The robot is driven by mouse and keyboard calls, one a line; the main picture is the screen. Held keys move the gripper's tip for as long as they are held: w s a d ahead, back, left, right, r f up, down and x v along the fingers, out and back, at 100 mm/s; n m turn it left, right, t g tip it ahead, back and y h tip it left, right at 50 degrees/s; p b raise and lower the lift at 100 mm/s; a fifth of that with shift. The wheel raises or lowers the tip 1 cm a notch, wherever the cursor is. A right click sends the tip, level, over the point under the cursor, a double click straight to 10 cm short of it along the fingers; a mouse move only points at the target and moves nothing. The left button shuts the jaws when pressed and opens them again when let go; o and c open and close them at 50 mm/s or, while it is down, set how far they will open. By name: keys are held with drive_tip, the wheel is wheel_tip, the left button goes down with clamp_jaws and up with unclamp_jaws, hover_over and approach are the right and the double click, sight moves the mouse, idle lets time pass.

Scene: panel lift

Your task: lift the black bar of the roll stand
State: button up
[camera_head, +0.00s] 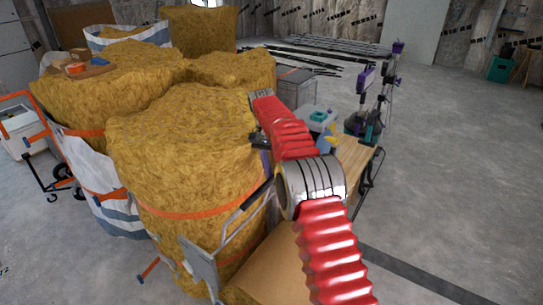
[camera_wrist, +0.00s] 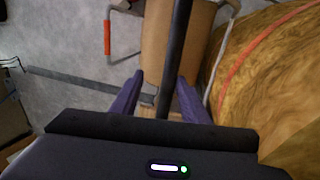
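The black bar (camera_wrist: 174,55) runs lengthwise through the wrist view, above a brown roll (camera_wrist: 155,35). My gripper (camera_wrist: 160,76) has its two purple fingers apart, one on each side of the bar, with a visible gap to each. I cannot tell whether the bar lies at finger depth or below. In the head view the black bar (camera_head: 257,192) shows at the top of the grey-framed roll stand (camera_head: 201,268), beside the brown roll (camera_head: 268,270). There my red arm hides part of the stand, and my gripper (camera_head: 266,160) is mostly hidden beside the large insulation bag.
Large bags of yellow insulation (camera_head: 185,150) stand close on the left. A wooden workbench (camera_head: 357,160) with tools is behind my arm. A dark strip (camera_head: 420,273) lies on the floor at right. Open concrete floor (camera_head: 450,170) extends to the right.

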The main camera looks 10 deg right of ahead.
drive_tip(key=shift+v, duration=3.8)
drive_tip(key=shift+s+a, duration=0.1)
drive_tip(key=shift+s, duration=0.1)
